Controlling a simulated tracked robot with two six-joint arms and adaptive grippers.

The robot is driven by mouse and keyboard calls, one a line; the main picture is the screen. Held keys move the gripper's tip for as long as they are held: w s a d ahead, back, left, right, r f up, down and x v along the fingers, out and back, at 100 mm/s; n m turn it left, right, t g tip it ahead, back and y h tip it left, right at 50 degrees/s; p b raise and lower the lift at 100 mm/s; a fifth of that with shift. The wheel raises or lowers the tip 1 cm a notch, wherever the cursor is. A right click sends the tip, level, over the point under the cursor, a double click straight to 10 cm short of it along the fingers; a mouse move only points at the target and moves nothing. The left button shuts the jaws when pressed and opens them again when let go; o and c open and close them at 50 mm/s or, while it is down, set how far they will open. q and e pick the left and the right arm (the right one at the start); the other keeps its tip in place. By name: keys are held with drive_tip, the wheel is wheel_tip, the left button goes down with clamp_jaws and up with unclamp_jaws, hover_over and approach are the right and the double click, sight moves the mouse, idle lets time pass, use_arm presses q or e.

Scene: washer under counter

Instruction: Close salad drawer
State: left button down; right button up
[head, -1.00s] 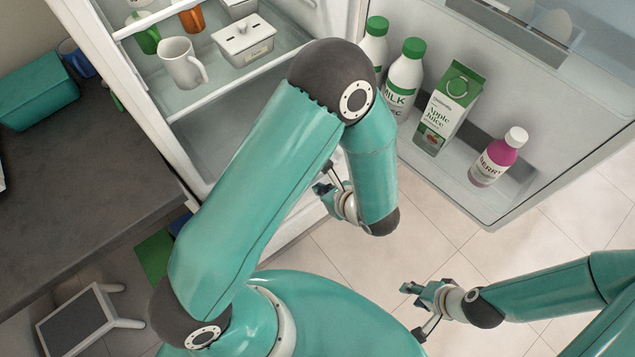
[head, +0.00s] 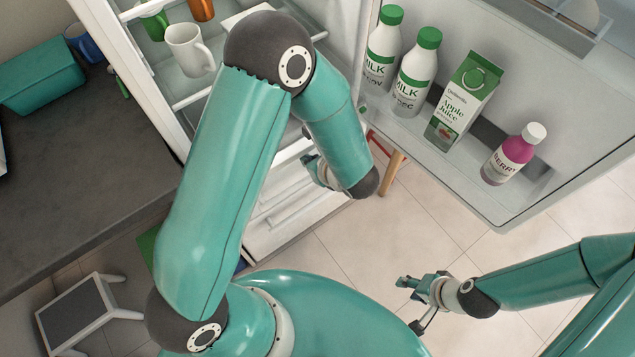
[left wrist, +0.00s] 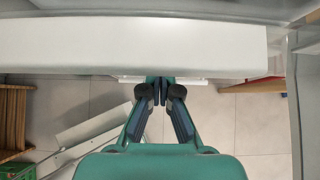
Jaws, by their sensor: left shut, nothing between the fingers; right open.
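The fridge stands open, with a pale drawer front (head: 285,205) low in its body in the head view, partly hidden by my left arm. In the left wrist view a wide, plain white panel (left wrist: 140,48) spans the top, probably the drawer front. My left gripper (head: 308,160) is low in front of the fridge, partly hidden behind my own arm. In the left wrist view its fingertips (left wrist: 160,88) are together and empty at the panel's lower edge; I cannot tell whether they touch it. My right gripper (head: 408,283) is open and empty above the floor, away from the fridge.
The open fridge door (head: 480,205) at right holds milk bottles (head: 413,80), a juice carton (head: 462,105) and a berry bottle (head: 510,158). A mug (head: 190,50) stands on a fridge shelf. A dark counter (head: 70,170) and a step stool (head: 85,315) are at left.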

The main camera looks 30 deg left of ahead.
use_arm(q)
drive_tip(key=w+a+b, duration=0.1)
drive_tip(key=w+a, duration=0.1)
drive_tip(key=a, duration=0.3)
drive_tip(key=w+a+b, duration=0.1)
drive_tip(key=w+a, duration=0.1)
drive_tip(key=a, duration=0.3)
drive_tip(key=w+a+b, duration=0.2)
drive_tip(key=w+a, duration=0.1)
drive_tip(key=a, duration=0.2)
drive_tip(key=shift+w, duration=0.1)
drive_tip(key=shift+w+a+r, duration=0.15)
drive_tip(key=shift+a+r, duration=0.05)
drive_tip(key=shift+a, duration=0.1)
